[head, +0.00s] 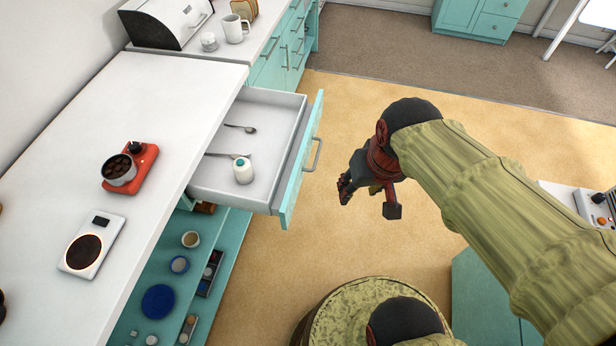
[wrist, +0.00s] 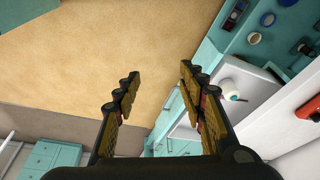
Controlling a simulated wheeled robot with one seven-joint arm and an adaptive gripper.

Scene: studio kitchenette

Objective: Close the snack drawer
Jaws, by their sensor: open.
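The open drawer (head: 273,103) sticks out from under the white counter, with a teal front (head: 303,160) and a grey bar handle (head: 315,154). It holds a white bottle (head: 242,170) and two spoon-like utensils (head: 240,128). My gripper (head: 368,200) is open and empty, to the right of the drawer front and apart from it. In the wrist view, the gripper's fingers (wrist: 158,90) are spread over the floor. The drawer (wrist: 258,85) with the bottle (wrist: 230,90) shows beyond the right finger, which hides part of it.
The white counter (head: 180,85) carries a red device with a bowl (head: 130,168) and a white scale-like device (head: 92,244). Open teal shelves (head: 215,285) with dishes lie below the drawer. Clear tan floor (head: 350,100) lies beyond the drawer front.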

